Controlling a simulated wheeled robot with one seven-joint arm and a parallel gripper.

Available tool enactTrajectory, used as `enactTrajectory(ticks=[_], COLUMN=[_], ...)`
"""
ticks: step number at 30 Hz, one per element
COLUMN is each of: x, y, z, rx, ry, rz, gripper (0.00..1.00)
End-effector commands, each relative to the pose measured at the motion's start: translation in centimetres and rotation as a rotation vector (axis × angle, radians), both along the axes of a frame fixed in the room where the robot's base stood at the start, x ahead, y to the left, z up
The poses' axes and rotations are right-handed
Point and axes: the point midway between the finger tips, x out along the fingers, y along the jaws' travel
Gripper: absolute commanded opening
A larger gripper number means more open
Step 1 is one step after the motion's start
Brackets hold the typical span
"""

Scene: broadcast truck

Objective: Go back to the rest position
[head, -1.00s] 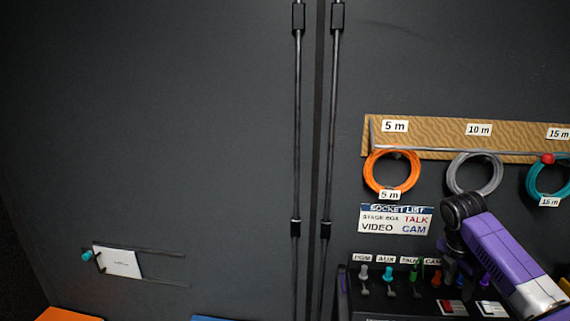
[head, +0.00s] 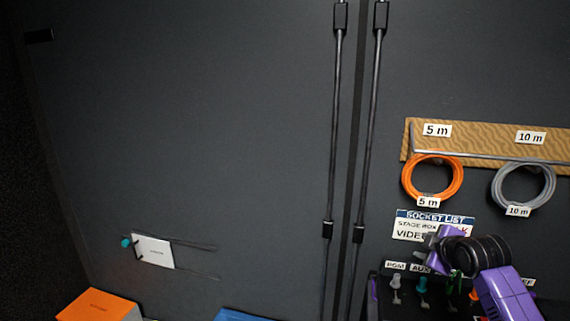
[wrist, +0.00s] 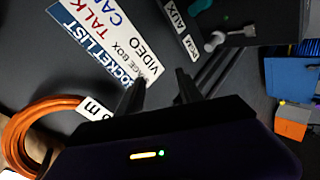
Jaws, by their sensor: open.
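My gripper (wrist: 158,88) shows in the wrist view as two dark fingers set apart, with nothing between them. It faces the wall near the socket list sign (wrist: 108,45). In the head view, my purple arm comes in at the lower right. It covers part of the socket list sign (head: 410,226) and of the panel with coloured plugs (head: 396,290). The fingertips cannot be made out there.
An orange 5 m cable coil (head: 433,194) and a grey 10 m coil (head: 523,203) hang from a wooden board (head: 480,150). An orange box (head: 97,305) stands low at left. A white card (head: 153,252) is on the wall.

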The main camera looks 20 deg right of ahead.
Motion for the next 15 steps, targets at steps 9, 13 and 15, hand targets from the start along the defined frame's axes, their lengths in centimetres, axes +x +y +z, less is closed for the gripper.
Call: enactTrajectory(ticks=[9, 13, 15], x=[-0.5, -3.1, -4.9], y=[13.5, 17.5, 19.3], z=[0.3, 0.2, 0.1], rx=[0.391, 0.535, 0.605], ry=[-0.487, -0.627, -0.69], rz=[-0.066, -0.1, -0.119], gripper=[0.43, 0.43, 0.43])
